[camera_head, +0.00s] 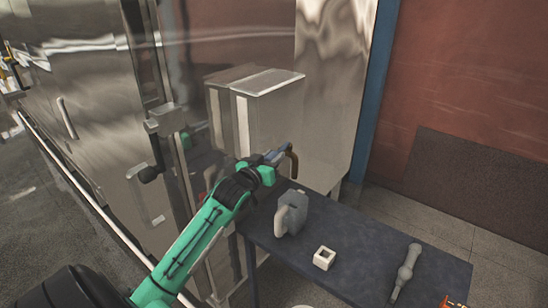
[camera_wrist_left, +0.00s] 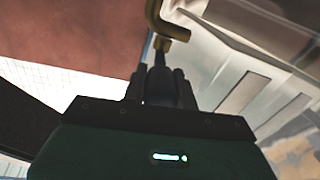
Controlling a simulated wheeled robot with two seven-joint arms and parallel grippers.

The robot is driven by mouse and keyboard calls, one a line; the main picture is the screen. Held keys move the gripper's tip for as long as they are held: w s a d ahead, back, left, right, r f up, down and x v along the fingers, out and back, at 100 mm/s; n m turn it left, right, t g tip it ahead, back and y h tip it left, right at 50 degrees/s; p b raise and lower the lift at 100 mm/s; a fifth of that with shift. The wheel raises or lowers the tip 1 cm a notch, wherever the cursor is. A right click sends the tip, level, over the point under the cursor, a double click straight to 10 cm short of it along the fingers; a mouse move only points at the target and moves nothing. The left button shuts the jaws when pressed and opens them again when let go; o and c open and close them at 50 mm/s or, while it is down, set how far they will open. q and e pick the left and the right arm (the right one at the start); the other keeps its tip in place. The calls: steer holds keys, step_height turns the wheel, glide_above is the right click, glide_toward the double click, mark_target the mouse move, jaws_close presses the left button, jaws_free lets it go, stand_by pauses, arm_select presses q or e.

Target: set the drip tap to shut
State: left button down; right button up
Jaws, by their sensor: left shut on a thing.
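The drip tap shows as a bent brass-brown pipe (camera_head: 293,162) at the lower front of the steel cabinet, just above the back edge of the table. In the left wrist view its bent brass end (camera_wrist_left: 166,24) stands out beyond my fingers. My left gripper (camera_head: 277,154) reaches in from the left, with its fingertips at the tap. In the left wrist view the dark fingers (camera_wrist_left: 161,70) are closed together around the tap's near part, which they mostly hide. The tap's exact setting cannot be told. My right gripper is not in view.
The dark table (camera_head: 352,235) carries a grey jug (camera_head: 294,211) close to my left gripper, a small white square block (camera_head: 324,257) and a pale wand-like tool (camera_head: 405,272). The steel cabinet (camera_head: 268,120) stands close behind the gripper. Bare floor lies right of the table.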

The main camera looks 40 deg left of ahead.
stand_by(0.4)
arm_select(q)
steer(key=c, duration=1.1)
jaws_free()
steer(key=shift+w, duration=0.1)
steer(key=shift+s+d+b, duration=0.2)
steer(key=shift+s+b, duration=0.65)
steer(key=shift+s, duration=1.45)
steer(key=shift+s+d+b, duration=0.25)
steer(key=shift+s+b, duration=0.6)
steer(key=shift+s, duration=1.45)
steer(key=shift+s+d+b, duration=0.2)
steer(key=shift+s+b, duration=0.65)
steer(key=shift+s, duration=1.45)
